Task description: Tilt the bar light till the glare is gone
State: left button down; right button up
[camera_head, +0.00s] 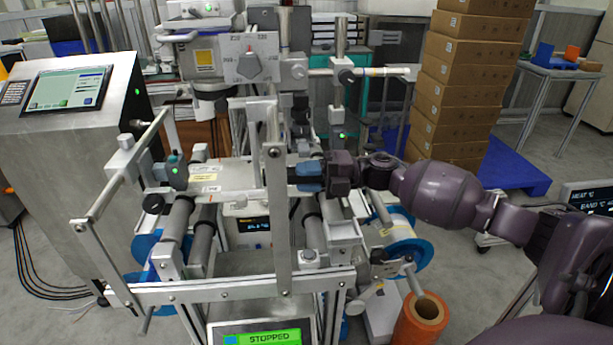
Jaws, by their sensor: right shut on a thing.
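The bar light appears to be the pale horizontal bar (238,178) with small labels, lying across the middle of the machine's frame. A dark teal end piece (176,172) with a green lamp stands near its left end. My right gripper (311,176) reaches in from the right and is shut at the bar's right end, around a blue-sided part there. The fingers and a steel upright partly hide what is between them. I cannot make out a clear glare patch. My left gripper is not in view.
A steel guard frame (230,289) stands in front of the bar, with a screen (262,338) reading STOPPED below it. A control cabinet (75,150) is at the left. An orange roll (420,318) stands at lower right. Stacked cartons (458,85) stand behind my right arm.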

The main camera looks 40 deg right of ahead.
jog(key=shift+n, duration=1.1)
jog(key=shift+f+n, duration=0.2)
jog(key=shift+n, duration=1.6)
jog(key=o, duration=0.9)
jog(key=shift+d, duration=0.1)
